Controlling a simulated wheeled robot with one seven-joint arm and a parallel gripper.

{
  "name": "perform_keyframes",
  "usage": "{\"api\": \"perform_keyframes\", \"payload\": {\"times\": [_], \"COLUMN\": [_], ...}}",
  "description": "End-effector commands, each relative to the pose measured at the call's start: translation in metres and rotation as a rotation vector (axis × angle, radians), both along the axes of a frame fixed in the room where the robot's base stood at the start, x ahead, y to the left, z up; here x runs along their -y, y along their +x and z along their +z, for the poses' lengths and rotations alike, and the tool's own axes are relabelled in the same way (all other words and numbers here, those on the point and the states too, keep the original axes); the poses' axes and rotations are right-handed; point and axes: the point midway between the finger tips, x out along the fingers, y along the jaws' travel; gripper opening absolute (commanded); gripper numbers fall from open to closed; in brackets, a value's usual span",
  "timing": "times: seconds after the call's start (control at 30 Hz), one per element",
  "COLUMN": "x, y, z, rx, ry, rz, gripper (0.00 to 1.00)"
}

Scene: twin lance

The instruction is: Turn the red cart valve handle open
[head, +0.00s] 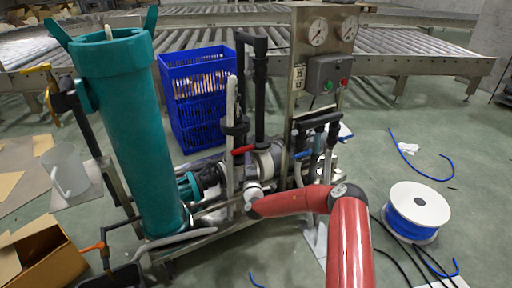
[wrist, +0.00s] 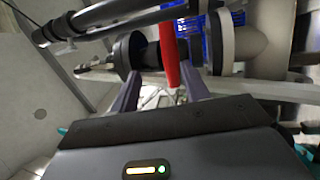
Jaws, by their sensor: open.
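The red valve handle (head: 243,150) is a short bar beside the upright pipes in the middle of the cart (head: 215,235). In the wrist view the red handle (wrist: 169,55) runs down from the top edge, its lower end between my fingers. My gripper (wrist: 163,88) is open, one dark finger on each side of the handle. Small gaps seem to show on both sides; I cannot tell whether either finger touches it. In the head view my gripper cannot be made out clearly among the cart's pipes.
A tall teal cylinder (head: 135,130) stands at the cart's left, and a gauge panel (head: 325,75) at its right. Dark pipe fittings (wrist: 130,52) sit close to my fingers. A blue crate (head: 198,95) is behind the cart. A blue hose spool (head: 415,210) lies on the floor at right.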

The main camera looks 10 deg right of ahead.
Motion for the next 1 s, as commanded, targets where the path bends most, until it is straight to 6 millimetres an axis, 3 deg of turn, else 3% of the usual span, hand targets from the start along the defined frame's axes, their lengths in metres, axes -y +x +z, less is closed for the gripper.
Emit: {"api": "perform_keyframes", "payload": {"times": [0.13,0.6,1.0], "x": [0.011,0.016,0.017], "y": [0.005,0.066,0.077], "z": [-0.016,-0.004,-0.002], "rx": [-0.032,-0.03,-0.032], "ry": [0.054,0.051,0.051], "rz": [-0.042,-0.039,-0.037], "gripper": [0.46,0.46,0.46]}}
